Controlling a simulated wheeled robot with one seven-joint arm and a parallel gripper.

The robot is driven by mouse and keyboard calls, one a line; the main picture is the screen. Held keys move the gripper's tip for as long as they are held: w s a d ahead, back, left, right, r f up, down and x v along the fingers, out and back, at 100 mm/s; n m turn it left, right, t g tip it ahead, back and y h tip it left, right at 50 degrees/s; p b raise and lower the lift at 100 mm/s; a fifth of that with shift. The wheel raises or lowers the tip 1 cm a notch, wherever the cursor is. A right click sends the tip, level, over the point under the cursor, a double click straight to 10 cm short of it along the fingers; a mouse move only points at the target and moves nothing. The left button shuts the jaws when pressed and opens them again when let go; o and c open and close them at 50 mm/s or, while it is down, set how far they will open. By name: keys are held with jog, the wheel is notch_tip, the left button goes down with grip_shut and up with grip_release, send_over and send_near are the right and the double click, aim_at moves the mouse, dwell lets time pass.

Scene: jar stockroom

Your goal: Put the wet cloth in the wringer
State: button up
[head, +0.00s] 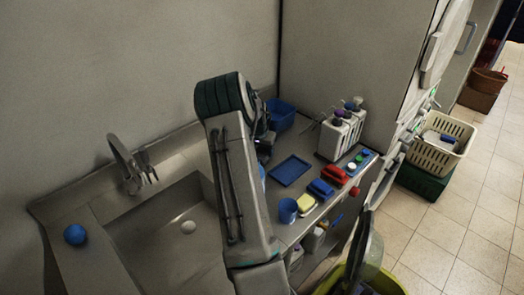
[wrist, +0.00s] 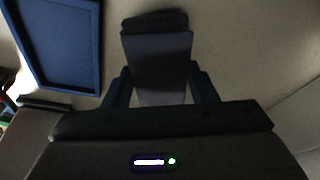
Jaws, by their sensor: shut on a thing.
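My gripper (wrist: 160,92) is shut on a grey, folded, cloth-like thing (wrist: 158,58) with a darker far end. It sits between the two fingers in the wrist view, above or against a pale grey surface; I cannot tell whether it touches it. In the head view my arm hides most of the gripper, and the held thing cannot be made out. A yellow-green bucket (head: 385,284) stands on the floor at the bottom right, with a grey upright part, perhaps the wringer (head: 372,262), at it. The bucket is partly cut off by the frame.
A blue tray (head: 290,171) lies on the counter, also at left in the wrist view (wrist: 62,45). Near it are a blue bin (head: 281,115), a bottle rack (head: 341,135), a blue cup (head: 288,210) and brushes. The sink (head: 165,225) and faucet (head: 126,160) are left of my arm.

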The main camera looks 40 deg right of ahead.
jog(key=shift+f, duration=0.65)
jog(key=shift+f, duration=0.1)
jog(key=o, duration=1)
jog(key=shift+o, duration=0.2)
